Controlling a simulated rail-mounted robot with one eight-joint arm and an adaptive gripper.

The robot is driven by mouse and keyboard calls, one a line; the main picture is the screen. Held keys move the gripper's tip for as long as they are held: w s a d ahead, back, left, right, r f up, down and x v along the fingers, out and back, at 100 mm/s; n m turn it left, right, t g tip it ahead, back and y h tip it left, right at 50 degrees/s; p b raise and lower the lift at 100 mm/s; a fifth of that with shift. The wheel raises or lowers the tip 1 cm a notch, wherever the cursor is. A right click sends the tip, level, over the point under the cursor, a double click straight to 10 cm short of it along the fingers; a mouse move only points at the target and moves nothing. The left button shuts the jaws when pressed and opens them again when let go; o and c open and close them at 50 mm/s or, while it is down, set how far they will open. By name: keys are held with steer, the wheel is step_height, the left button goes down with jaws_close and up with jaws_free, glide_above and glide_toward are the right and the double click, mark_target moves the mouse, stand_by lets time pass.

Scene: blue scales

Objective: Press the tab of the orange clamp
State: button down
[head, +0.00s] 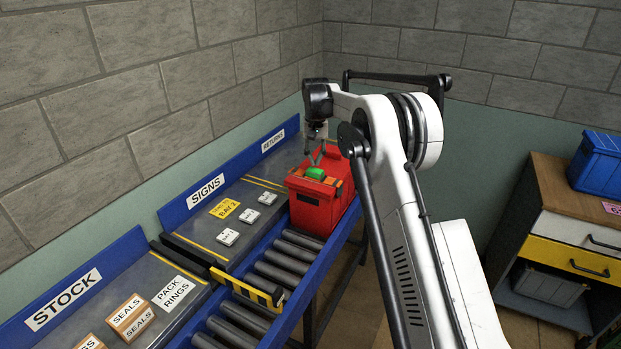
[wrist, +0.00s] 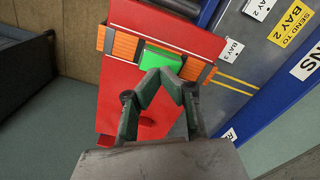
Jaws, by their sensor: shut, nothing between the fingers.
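A red box (head: 306,216) stands on the roller conveyor. It also fills the middle of the wrist view (wrist: 185,32). The orange clamp (wrist: 125,45) lies across its top as a ribbed band, with a green tab (wrist: 160,56) in its middle. In the head view the green tab (head: 316,173) shows on top of the box. My gripper (head: 317,160) points down just over the tab. In the wrist view my gripper (wrist: 172,72) is shut and empty, its tips at the tab's near edge. I cannot tell whether they touch it.
A roller conveyor (head: 273,272) with blue rails runs beside sloped shelves. The SIGNS shelf (head: 222,252) holds small white tags and a yellow sign (head: 224,208). A yellow-black bar (head: 246,288) crosses the conveyor. A drawer cabinet (head: 565,190) with a blue crate (head: 600,165) stands at right.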

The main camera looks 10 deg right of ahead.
mark_target(315, 171)
steer(key=shift+f+b, duration=0.9)
steer(key=shift+f, duration=0.45)
stand_by(0.8)
stand_by(0.5)
step_height(315, 171, up, 9)
steer(key=p, duration=0.3)
steer(key=shift+p, duration=0.35)
stand_by(0.5)
